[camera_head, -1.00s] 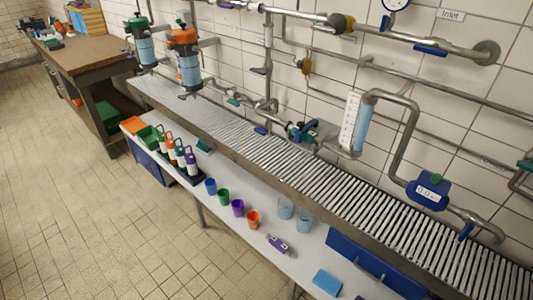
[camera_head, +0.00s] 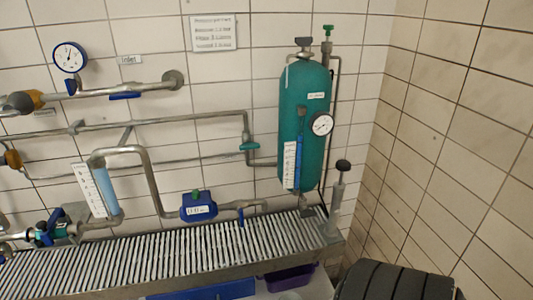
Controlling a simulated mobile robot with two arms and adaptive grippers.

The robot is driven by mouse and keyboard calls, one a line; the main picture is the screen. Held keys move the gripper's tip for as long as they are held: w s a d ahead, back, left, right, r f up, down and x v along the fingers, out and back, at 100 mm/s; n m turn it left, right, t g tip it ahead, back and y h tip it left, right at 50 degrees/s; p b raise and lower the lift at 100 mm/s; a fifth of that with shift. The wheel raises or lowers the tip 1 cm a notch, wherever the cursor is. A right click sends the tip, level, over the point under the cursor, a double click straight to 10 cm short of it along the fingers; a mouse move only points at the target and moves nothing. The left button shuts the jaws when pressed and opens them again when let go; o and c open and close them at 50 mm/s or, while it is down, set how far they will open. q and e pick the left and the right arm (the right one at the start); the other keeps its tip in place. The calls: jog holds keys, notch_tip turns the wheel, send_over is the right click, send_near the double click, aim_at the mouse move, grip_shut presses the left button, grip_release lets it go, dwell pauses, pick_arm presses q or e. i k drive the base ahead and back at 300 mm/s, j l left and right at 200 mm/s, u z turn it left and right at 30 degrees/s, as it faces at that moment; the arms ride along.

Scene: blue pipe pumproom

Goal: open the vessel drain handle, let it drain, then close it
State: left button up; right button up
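The vessel is a tall teal tank (camera_head: 304,130) on the back wall, right of centre, near the corner. It carries a round gauge (camera_head: 321,124) and a level strip with a blue column (camera_head: 299,160). A small grey fitting (camera_head: 306,199) sits under its bottom end, above the grating; whether this is the drain handle and how it is turned is too small to tell. A blue lever (camera_head: 241,217) hangs on the pipe left of the tank's foot. Neither gripper is in view.
A slatted grating (camera_head: 160,256) runs below the pipes. A hand pump with a black knob (camera_head: 338,192) stands right of the tank. A blue flow meter (camera_head: 198,206) is on the pipe. A dark ribbed rounded shape (camera_head: 395,284) fills the bottom right; I cannot tell what it is.

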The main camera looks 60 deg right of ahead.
aim_at(308, 212)
jog(key=z, duration=2.1)
jog(key=l+z, duration=0.4)
jog(key=k+j, duration=0.05)
jog(key=j, duration=0.05)
